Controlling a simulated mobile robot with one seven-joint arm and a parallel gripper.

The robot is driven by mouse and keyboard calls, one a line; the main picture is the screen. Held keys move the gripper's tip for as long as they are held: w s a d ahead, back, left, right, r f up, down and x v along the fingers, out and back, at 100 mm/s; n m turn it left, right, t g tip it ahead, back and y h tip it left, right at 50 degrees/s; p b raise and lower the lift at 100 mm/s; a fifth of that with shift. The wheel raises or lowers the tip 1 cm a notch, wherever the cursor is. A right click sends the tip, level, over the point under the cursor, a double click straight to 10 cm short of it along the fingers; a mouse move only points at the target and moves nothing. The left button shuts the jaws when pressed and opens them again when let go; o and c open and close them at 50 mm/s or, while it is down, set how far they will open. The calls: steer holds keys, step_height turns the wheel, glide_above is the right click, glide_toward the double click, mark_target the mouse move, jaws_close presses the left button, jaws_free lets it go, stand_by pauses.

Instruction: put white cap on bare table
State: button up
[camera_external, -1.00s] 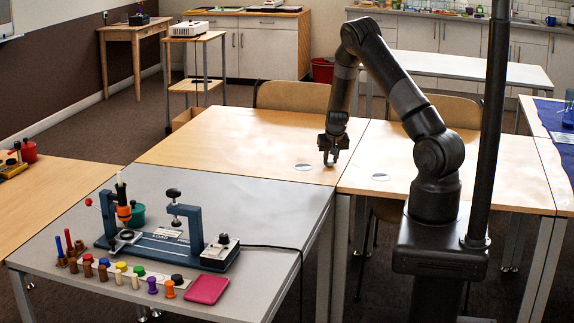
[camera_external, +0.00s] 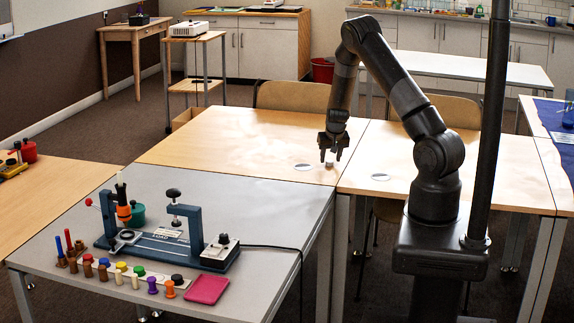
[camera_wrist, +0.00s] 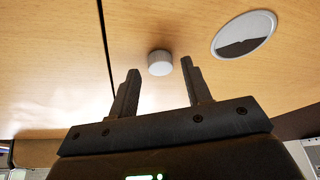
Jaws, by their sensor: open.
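The white cap (camera_wrist: 160,63) is a small, pale, short cylinder resting on the bare wooden table top (camera_wrist: 60,75). In the wrist view it sits just beyond and between my fingertips, apart from both fingers. My gripper (camera_wrist: 158,66) is open and empty. In the external view my gripper (camera_external: 330,156) points down low over the wooden table (camera_external: 240,138), near its front right corner. The cap (camera_external: 329,164) shows there as a small pale spot under the fingers.
A round table inset (camera_wrist: 244,34) lies right of the cap; another (camera_external: 380,177) is across the table seam. The grey table (camera_external: 240,190) in front carries a dark blue press (camera_external: 165,247), several coloured pegs and a pink tray (camera_external: 207,290).

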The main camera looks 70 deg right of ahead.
steer(key=v, duration=1.1)
steer(key=w+a+r+n+t+y, duration=0.1)
steer(key=a+r+n+t+y, duration=0.15)
steer(key=a+r, duration=0.8)
steer(key=w+a+r+n+t+y, duration=0.1)
steer(key=a+r+n, duration=0.35)
steer(key=a, duration=1.05)
steer(key=s+a+r+n, duration=0.2)
steer(key=s+a+r, duration=0.2)
steer(key=s+a, duration=0.4)
steer(key=s+a+r+n, duration=0.3)
steer(key=s+a+r, duration=0.2)
steer(key=s+a, duration=0.3)
steer(key=shift+s+a+r+n, duration=0.25)
steer(key=shift+s+a+n, duration=0.05)
steer(key=shift+a, duration=0.55)
